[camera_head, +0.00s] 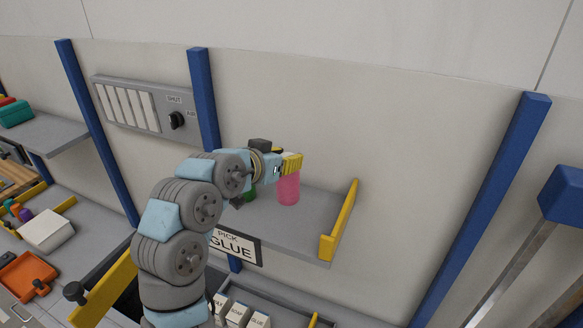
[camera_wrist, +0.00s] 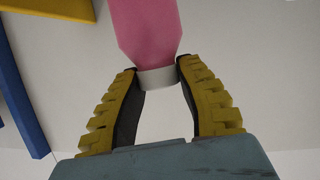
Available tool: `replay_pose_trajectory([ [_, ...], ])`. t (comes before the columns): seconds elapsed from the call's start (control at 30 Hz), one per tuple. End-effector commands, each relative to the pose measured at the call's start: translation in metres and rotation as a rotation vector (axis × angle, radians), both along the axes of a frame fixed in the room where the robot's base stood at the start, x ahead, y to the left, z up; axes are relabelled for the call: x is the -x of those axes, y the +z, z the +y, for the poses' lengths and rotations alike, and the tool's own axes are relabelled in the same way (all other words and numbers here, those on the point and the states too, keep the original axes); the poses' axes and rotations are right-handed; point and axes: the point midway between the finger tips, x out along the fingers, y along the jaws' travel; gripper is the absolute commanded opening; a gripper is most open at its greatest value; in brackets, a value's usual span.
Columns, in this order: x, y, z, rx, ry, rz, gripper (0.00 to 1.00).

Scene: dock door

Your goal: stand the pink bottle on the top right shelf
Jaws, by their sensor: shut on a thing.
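The pink bottle (camera_head: 288,190) hangs or stands upright over the right part of a grey shelf (camera_head: 305,228). Its base shows against the shelf surface, and I cannot tell if it touches. My gripper (camera_head: 289,165) is at the bottle's top. In the wrist view my gripper (camera_wrist: 158,76) is shut on the white cap or neck of the pink bottle (camera_wrist: 146,28), with a yellow-and-black finger on each side. The fingers hide the bottle's top in the head view.
A yellow end guard (camera_head: 340,222) edges the shelf's right side. A green object (camera_head: 249,195) sits left of the bottle, partly hidden by my arm. A "PICK GLUE" sign (camera_head: 235,245) is on the shelf front. Blue posts (camera_head: 204,100) stand along the wall.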

Motion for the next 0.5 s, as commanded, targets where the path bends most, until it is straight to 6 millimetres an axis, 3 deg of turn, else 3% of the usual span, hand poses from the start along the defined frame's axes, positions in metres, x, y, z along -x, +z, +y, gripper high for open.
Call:
replay_pose_trajectory([
  [0.33,-0.010,-0.016,-0.011,0.002,-0.001,0.000,0.00],
  [0.5,-0.012,-0.034,-0.012,0.000,0.002,0.003,0.00],
])
